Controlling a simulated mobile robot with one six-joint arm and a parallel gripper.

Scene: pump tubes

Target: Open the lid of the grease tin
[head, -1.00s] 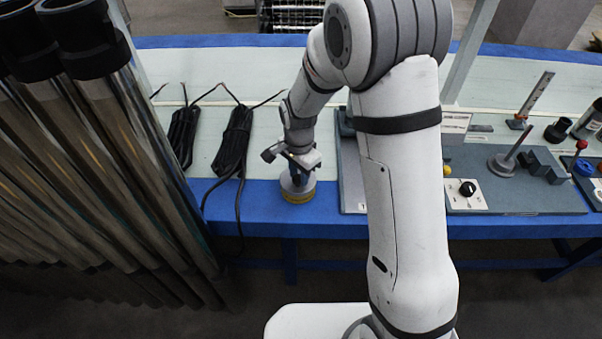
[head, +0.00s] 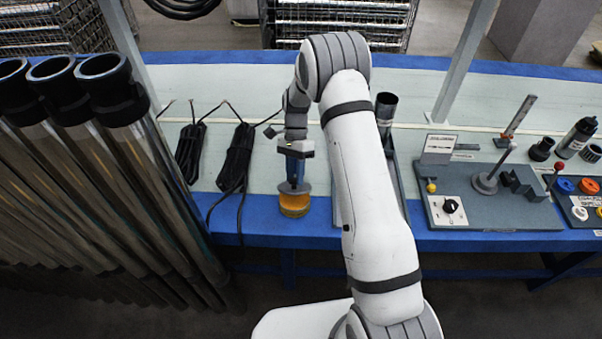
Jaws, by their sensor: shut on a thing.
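The grease tin (head: 294,206) is a small amber-orange round tin on the blue front edge of the bench. Its flat grey lid (head: 287,188) shows at the top of the tin; I cannot tell whether any gap lies between them. My gripper (head: 295,183) points down over the tin and is shut on the lid, at about its middle. The fingertips are small here, and their contact with the lid is partly unclear.
Two black cable bundles (head: 236,157) lie on the bench left of the tin. Steel tubes with black collars (head: 95,150) stand at the left. A grey fixture board with a black knob (head: 451,205) lies to the right. The blue edge beside the tin is clear.

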